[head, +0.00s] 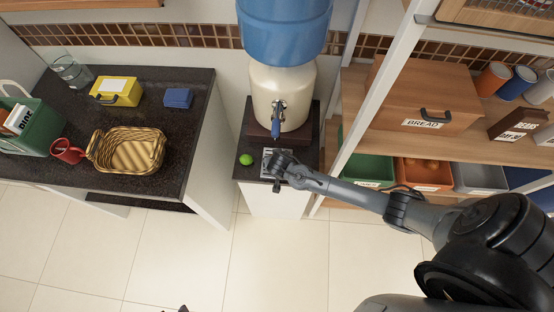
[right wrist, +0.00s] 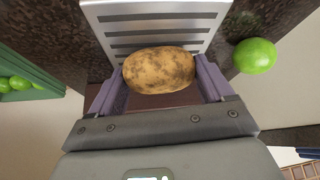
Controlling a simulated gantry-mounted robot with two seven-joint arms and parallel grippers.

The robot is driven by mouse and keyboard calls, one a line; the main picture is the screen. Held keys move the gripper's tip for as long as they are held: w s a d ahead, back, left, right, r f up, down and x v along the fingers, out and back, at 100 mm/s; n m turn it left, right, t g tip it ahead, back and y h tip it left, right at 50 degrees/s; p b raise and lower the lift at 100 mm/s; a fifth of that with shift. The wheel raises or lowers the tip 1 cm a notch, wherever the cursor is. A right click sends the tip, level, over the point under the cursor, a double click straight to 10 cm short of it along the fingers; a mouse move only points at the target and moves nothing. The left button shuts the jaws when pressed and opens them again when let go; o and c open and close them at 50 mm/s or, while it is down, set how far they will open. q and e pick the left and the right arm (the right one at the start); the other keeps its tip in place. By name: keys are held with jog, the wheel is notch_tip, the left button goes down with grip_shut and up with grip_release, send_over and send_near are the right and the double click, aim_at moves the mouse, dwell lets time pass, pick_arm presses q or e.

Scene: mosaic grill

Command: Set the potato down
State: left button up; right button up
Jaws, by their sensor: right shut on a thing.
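The brown, speckled potato (right wrist: 160,70) is between the two purple fingers of my right gripper (right wrist: 160,78) in the right wrist view. The gripper is shut on it. Below the potato is a slotted metal drip tray (right wrist: 150,14); I cannot tell whether they touch. In the head view my right gripper (head: 278,166) is over the drip tray (head: 268,154) in front of the water dispenser, and the potato is hidden. A small dark tip at the bottom edge of the head view may be my left gripper (head: 182,309); its jaws are not shown.
A green lime (head: 246,160) lies left of the tray; it also shows in the right wrist view (right wrist: 254,56). The water dispenser (head: 283,95) stands behind. Shelves with bins (head: 365,168) are at the right. A counter with a wicker basket (head: 128,150) is at the left.

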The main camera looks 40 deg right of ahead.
jog(key=o, duration=0.7)
jog(key=shift+f, duration=0.15)
jog(key=shift+c, duration=0.2)
jog(key=o, duration=0.3)
jog(key=shift+o, duration=0.2)
jog(key=shift+s+r, duration=0.1)
jog(key=shift+r, duration=0.35)
jog(key=s+a+r+n+g+y+p, duration=0.1)
jog(key=s+a+r+n+y+p, duration=0.3)
jog(key=s+a+r, duration=0.8)
jog(key=s+d+r+n+b, duration=0.2)
jog(key=s+d+r+n, duration=0.1)
jog(key=s+r+n, duration=0.2)
jog(key=s+r, duration=0.2)
jog(key=s, duration=0.2)
jog(key=shift+d, duration=0.35)
jog(key=shift+r, duration=0.1)
